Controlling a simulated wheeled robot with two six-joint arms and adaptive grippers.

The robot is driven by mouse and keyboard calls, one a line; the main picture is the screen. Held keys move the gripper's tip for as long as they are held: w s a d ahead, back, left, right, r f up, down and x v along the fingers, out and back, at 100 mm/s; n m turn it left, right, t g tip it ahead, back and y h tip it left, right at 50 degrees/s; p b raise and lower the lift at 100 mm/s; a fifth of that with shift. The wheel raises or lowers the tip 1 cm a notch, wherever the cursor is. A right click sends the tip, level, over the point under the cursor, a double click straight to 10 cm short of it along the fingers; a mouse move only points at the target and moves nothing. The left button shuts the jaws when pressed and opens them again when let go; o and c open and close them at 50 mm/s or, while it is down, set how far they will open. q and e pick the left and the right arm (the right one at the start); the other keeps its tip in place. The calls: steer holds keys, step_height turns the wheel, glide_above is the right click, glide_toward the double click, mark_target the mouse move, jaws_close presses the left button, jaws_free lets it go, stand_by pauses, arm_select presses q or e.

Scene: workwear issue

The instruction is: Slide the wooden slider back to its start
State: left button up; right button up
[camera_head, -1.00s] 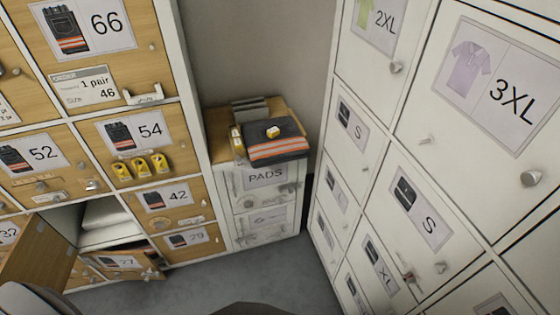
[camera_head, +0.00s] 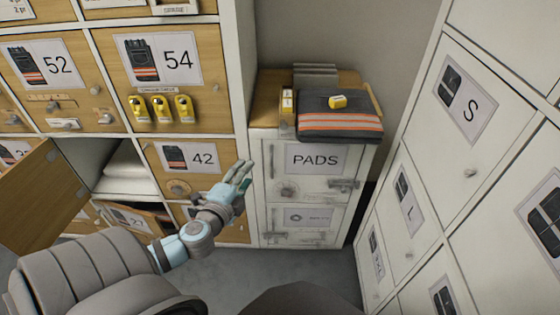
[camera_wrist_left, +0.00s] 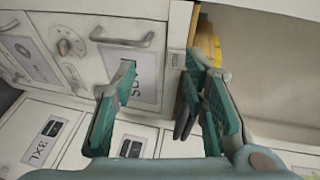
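A small wooden bar (camera_head: 44,97), which looks like the slider, is on the front of the wooden door marked 52 (camera_head: 20,90), above a metal latch. It is small, and I cannot tell its exact position along its track. My left gripper (camera_head: 243,172) is in front of the gap between the wooden lockers and the white PADS cabinet, well to the right of and below that bar. In the left wrist view its two teal-padded fingers (camera_wrist_left: 160,110) are apart, with nothing visible held between them. My right gripper is not in view.
The white PADS cabinet (camera_head: 273,215) has a dial and a latch and carries folded dark workwear (camera_head: 340,122). An open wooden door (camera_head: 40,200) swings out at lower left. Yellow padlocks (camera_head: 160,108) hang on door 54. White lockers (camera_head: 480,215) stand on the right.

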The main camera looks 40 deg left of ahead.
arm_select(q)
steer(key=d+r+m+t+b, duration=0.2)
steer(key=d+r, duration=0.1)
steer(key=r, duration=0.2)
glide_toward(283, 128)
steer(key=shift+h, duration=0.3)
steer(key=x, duration=0.7)
steer(key=shift+w+a+b, duration=0.15)
steer(key=shift+a+b, duration=0.1)
steer(key=shift+b, duration=0.15)
steer(key=shift+w+a, duration=0.15)
steer(key=shift+w, duration=0.3)
steer(key=shift+r, duration=0.1)
steer(key=shift+c, duration=1)
jaws_close()
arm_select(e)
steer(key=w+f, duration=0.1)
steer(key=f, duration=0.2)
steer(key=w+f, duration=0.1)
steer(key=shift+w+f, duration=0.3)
